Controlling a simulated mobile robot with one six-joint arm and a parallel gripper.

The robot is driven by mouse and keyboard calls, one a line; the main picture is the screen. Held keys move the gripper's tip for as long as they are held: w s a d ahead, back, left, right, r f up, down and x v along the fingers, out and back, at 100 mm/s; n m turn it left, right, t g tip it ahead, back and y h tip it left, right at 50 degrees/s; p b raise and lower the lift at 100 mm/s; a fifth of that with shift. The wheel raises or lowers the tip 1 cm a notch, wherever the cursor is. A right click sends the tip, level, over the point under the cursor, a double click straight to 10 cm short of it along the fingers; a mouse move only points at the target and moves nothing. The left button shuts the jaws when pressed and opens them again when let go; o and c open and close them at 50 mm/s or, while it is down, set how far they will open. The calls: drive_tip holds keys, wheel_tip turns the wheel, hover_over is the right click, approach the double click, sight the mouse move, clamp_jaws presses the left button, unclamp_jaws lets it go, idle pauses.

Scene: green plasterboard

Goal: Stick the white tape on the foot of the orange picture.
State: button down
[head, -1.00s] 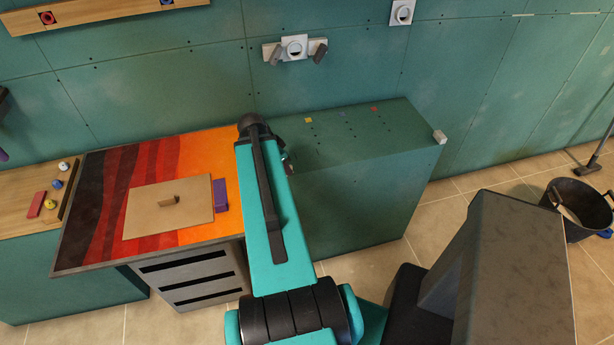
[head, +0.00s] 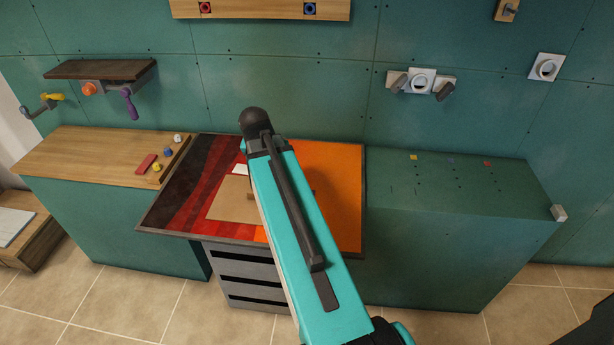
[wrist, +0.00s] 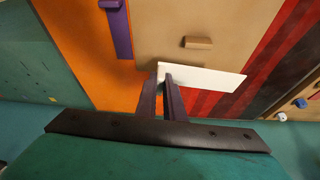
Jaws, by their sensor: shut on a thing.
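My gripper (wrist: 163,82) is shut on a flat white piece, the white tape (wrist: 212,78), which sticks out to the right of the fingertips in the wrist view. The tape also shows in the head view (head: 240,170), just left of my arm, which hides the gripper there. The striped picture-like top (head: 335,190) runs from black through red to orange and lies on a drawer unit. My gripper is above this top, near the edge of a tan board (wrist: 225,22) lying on it. I cannot tell which edge is the picture's foot.
The tan board bears a small brown block (wrist: 197,42). A purple bar (wrist: 117,30) lies beside it on the orange. A wooden bench (head: 85,155) with small coloured pieces stands left, a green cabinet (head: 450,240) right. A dark shelf (head: 100,69) is on the wall.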

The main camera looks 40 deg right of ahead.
drive_tip(key=w+a+r+n+y+b, duration=0.1)
drive_tip(key=w+a+r+n, duration=0.1)
drive_tip(key=a, duration=0.8)
drive_tip(key=w+a+r+n+t+y+b, duration=0.1)
drive_tip(key=w+a+n, duration=0.4)
drive_tip(key=a, duration=0.5)
drive_tip(key=w+a+r+n+t+y+b, duration=0.1)
drive_tip(key=w+a+r+n+b, duration=0.1)
drive_tip(key=a, duration=0.8)
wheel_tip(320, 180, up, 3)
drive_tip(key=shift+w+r+n+y, duration=0.15)
drive_tip(key=shift+w+n+y, duration=0.25)
drive_tip(key=shift+w+n, duration=0.55)
drive_tip(key=shift+s+n, duration=0.25)
drive_tip(key=shift+s, duration=0.05)
